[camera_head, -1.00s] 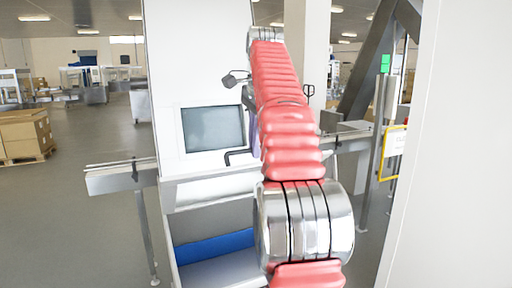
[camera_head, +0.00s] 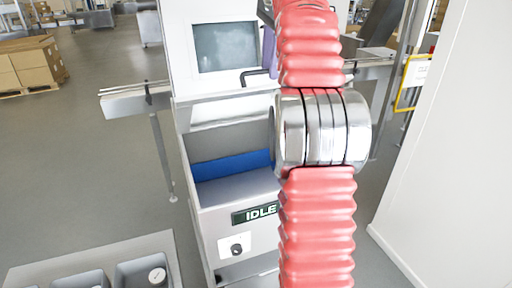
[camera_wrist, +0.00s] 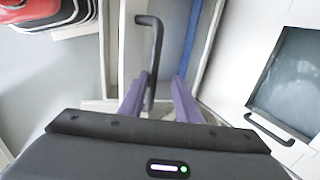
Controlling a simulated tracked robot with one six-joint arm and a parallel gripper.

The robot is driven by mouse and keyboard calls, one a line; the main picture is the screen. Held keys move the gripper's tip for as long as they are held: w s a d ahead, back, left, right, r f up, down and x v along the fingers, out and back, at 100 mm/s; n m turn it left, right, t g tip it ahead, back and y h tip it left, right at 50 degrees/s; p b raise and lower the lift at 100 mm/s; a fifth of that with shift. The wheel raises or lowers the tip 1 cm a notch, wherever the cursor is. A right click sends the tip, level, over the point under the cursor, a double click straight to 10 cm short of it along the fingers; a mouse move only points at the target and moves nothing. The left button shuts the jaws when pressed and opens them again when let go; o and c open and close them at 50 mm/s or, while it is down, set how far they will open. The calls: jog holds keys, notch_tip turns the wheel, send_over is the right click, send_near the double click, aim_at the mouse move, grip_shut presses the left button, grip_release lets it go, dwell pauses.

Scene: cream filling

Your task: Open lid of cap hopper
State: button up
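My gripper (camera_wrist: 160,80) shows two purple fingers standing apart in the wrist view. A black bent bar handle (camera_wrist: 155,40) reaches down between them, its lower end close to the left finger. I cannot tell whether they touch. In the head view a black handle (camera_head: 255,74) shows just left of my red arm, below the screen, with a bit of purple finger (camera_head: 268,45) above it. My arm hides most of my gripper there. Which panel is the cap hopper's lid is not clear, as my arm covers much of the machine.
The white machine has a screen (camera_head: 227,46), a blue-backed recess (camera_head: 222,163) and an IDLE sign (camera_head: 250,214). A metal side rail (camera_head: 133,101) sticks out left. A grey tray unit (camera_head: 100,252) stands at lower left. A white wall (camera_head: 450,160) is close on the right.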

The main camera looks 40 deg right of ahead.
jog(key=shift+s, duration=0.15)
jog(key=shift+s+a+f, duration=0.25)
jog(key=shift+s+f, duration=0.6)
jog(key=shift+s+a+f, duration=0.25)
jog(key=shift+s+f, duration=0.55)
jog(key=s+a+f, duration=0.1)
jog(key=s+f, duration=0.3)
jog(key=f, duration=0.5)
jog(key=s+a+f, duration=0.2)
jog(key=s+f, duration=0.3)
jog(key=f, duration=0.5)
notch_tip(320, 180, up, 14)
jog(key=s, duration=0.2)
jog(key=a+f+n+t+h, duration=0.1)
jog(key=a+f+n+t, duration=0.1)
jog(key=a+f+n, duration=1.1)
jog(key=shift+s+a+f+n, duration=0.2)
jog(key=shift+f+n, duration=0.45)
jog(key=shift+n, duration=0.45)
jog(key=shift+w, duration=0.1)
